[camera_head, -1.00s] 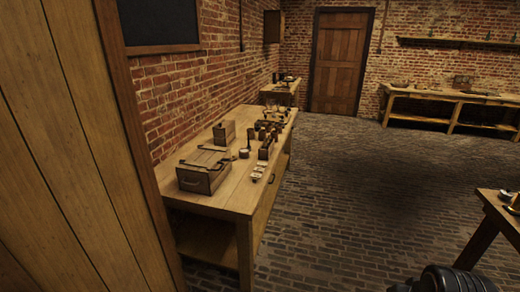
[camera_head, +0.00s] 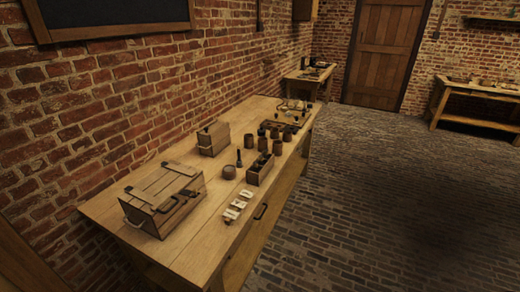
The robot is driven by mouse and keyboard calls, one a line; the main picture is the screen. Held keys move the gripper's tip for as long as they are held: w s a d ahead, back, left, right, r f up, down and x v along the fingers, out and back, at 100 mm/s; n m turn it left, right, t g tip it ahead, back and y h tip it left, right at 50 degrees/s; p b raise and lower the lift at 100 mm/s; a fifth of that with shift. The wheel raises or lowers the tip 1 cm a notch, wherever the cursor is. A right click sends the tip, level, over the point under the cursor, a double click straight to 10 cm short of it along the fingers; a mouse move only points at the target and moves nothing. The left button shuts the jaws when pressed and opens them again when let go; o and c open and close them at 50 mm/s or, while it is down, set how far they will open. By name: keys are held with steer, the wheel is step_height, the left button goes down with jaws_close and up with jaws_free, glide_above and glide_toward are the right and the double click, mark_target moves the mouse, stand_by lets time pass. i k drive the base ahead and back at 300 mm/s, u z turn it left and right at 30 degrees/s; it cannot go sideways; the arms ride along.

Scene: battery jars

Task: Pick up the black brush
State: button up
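I cannot clearly make out the black brush at this size. A small dark upright piece (camera_head: 239,158) stands on the long wooden table (camera_head: 207,234), between a lidded box and a small open tray, and may be it. Another dark item (camera_head: 188,194) lies on the near edge of the large wooden crate's lid. My gripper is not in view.
The table runs along the brick wall. On it are the large crate (camera_head: 160,205), a smaller box (camera_head: 213,138), a narrow tray (camera_head: 260,172), several brown jars (camera_head: 276,146) and small white cards (camera_head: 238,204). The stone floor (camera_head: 360,200) to the right is clear.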

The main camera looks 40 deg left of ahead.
mark_target(239, 162)
steer(key=u, duration=0.25)
steer(key=i, duration=1.5)
steer(key=u, duration=1.75)
steer(key=i, duration=1.05)
steer(key=u, duration=1)
